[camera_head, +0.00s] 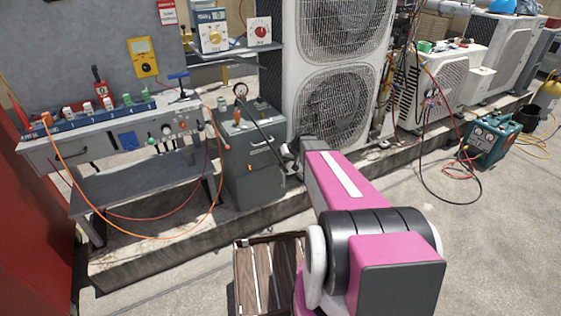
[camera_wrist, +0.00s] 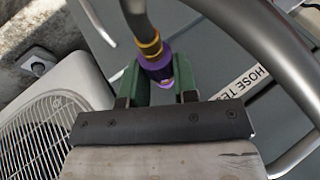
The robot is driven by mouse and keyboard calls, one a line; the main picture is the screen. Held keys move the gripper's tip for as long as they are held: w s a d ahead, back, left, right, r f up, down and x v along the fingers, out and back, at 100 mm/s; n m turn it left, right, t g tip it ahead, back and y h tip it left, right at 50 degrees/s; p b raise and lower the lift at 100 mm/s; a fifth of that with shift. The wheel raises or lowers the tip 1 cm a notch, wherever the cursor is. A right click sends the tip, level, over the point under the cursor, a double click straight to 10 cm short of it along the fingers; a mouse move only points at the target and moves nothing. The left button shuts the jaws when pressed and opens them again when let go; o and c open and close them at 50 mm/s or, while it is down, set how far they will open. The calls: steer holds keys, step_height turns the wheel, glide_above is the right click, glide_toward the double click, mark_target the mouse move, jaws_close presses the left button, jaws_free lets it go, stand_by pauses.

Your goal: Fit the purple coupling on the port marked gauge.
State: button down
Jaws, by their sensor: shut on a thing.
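The purple coupling (camera_wrist: 156,62) has brass-coloured rings and sits on the end of a grey hose (camera_wrist: 134,18) in the wrist view. My gripper (camera_wrist: 160,80) is shut on it, with a green finger on each side. In the head view my arm hides the coupling and most of my gripper, beside the grey cabinet (camera_head: 252,170). A dark hose (camera_head: 262,128) runs from the cabinet's top toward my gripper. A round pressure gauge (camera_head: 241,91) stands on the cabinet. I cannot make out a port marked gauge in either view.
A thick grey curved tube (camera_wrist: 285,75) passes close right of my gripper. Behind it is a grey surface with a partly hidden label (camera_wrist: 240,84) reading "HOSE TES". A tall condenser (camera_head: 335,100) stands behind; a workbench (camera_head: 105,125) is left. A slatted wooden crate (camera_head: 262,240) is below.

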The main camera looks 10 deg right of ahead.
steer(key=shift+s+d, duration=0.3)
steer(key=shift+s, duration=0.65)
steer(key=shift+s+d, duration=0.3)
steer(key=shift+s, duration=0.6)
